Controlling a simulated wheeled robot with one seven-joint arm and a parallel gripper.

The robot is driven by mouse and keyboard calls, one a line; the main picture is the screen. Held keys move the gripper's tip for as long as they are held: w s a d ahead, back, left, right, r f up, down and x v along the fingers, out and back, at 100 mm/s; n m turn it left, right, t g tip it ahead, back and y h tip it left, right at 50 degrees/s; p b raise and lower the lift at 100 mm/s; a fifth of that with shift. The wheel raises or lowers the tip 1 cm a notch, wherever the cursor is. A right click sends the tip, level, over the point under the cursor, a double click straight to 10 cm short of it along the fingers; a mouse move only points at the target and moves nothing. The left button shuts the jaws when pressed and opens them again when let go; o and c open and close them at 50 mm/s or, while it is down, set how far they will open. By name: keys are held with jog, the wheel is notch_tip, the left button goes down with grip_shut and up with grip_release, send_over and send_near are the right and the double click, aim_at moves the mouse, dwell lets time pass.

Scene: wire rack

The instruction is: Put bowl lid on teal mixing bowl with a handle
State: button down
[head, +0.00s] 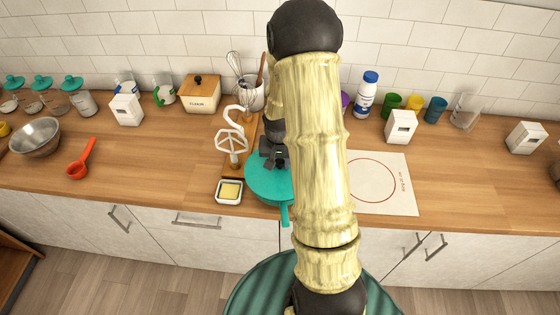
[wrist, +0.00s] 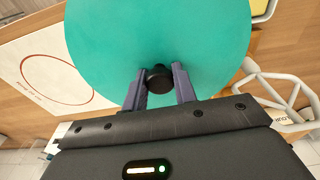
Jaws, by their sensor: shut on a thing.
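The bowl lid (wrist: 155,35) is a flat teal disc with a black knob, filling the top of the wrist view. My gripper (wrist: 159,78) is shut on the knob, one finger on each side. In the head view the lid (head: 262,185) is below my gripper (head: 277,160), near the counter's front edge. A teal handle (head: 285,215) of the mixing bowl points toward the front from under it. The bowl's body is mostly hidden by the lid and my arm. I cannot tell whether the lid touches the rim.
A butter dish (head: 229,192) stands just left of the lid, with a white mixer beater (head: 232,147) behind it. A white mat with a red circle (head: 398,190) lies to the right. A metal bowl (head: 35,138) and red ladle (head: 78,168) are far left.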

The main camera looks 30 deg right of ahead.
jog(key=shift+w+f, duration=0.1)
jog(key=shift+f, duration=0.25)
dwell(0.5)
jog(key=shift+s+a+f+b, duration=0.15)
jog(key=shift+s+b, duration=0.1)
jog(key=shift+b, duration=0.15)
jog(key=shift+w+f, duration=0.15)
jog(key=shift+f, duration=0.05)
dwell(0.4)
dwell(0.3)
jog(key=c, duration=0.7)
grip_release()
jog(key=shift+r, duration=0.1)
jog(key=shift+s+a+r+p, duration=0.1)
jog(key=shift+s+r+p, duration=0.1)
jog(key=shift+r+p, duration=1.3)
jog(key=shift+s+r+p, duration=0.15)
jog(key=shift+r+p, duration=0.85)
jog(key=shift+r, duration=0.95)
